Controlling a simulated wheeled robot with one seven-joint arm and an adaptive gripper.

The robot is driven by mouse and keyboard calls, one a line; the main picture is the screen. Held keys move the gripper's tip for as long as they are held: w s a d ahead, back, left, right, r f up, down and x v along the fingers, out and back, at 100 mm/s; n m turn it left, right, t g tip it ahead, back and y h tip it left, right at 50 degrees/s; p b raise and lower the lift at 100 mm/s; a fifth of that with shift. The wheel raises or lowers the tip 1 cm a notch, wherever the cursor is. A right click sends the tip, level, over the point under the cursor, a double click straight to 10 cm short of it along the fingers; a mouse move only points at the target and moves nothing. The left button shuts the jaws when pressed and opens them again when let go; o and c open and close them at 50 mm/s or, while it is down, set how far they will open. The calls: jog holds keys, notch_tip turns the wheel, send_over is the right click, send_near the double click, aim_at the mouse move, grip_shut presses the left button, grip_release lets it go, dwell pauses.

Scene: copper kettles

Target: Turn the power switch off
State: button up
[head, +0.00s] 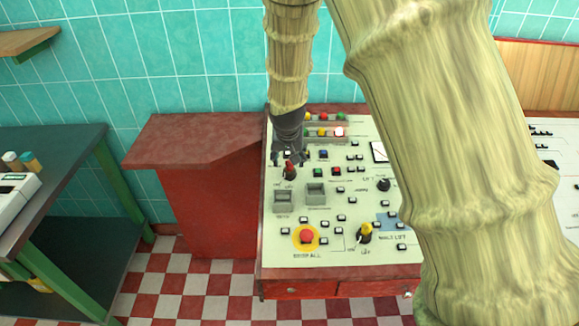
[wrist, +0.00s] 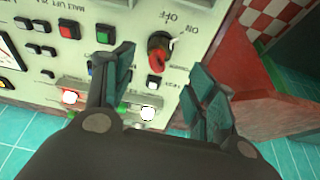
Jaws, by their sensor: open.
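The power switch (head: 289,172) is a red rotary handle on a dark base, at the upper left of the cream control panel (head: 275,250). In the wrist view the power switch (wrist: 157,55) has ON and OFF printed beside it; which mark it points to is unclear. My gripper (head: 289,156) hangs above and just behind the switch in the head view and partly covers its surroundings. In the wrist view my gripper (wrist: 160,75) is open, with one finger on each side of the switch's line. Contact with the handle cannot be told.
Coloured buttons and lamps (head: 325,132) lie behind the switch. A yellow-handled switch (head: 365,232) and a red stop button (head: 306,236) sit nearer the front. A red cabinet (head: 185,140) adjoins the panel's left side. My arm hides the panel's right part.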

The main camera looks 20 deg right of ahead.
aim_at(289, 167)
jog(key=shift+p+x, duration=1.05)
jog(key=shift+x, duration=3)
jog(key=c, duration=1)
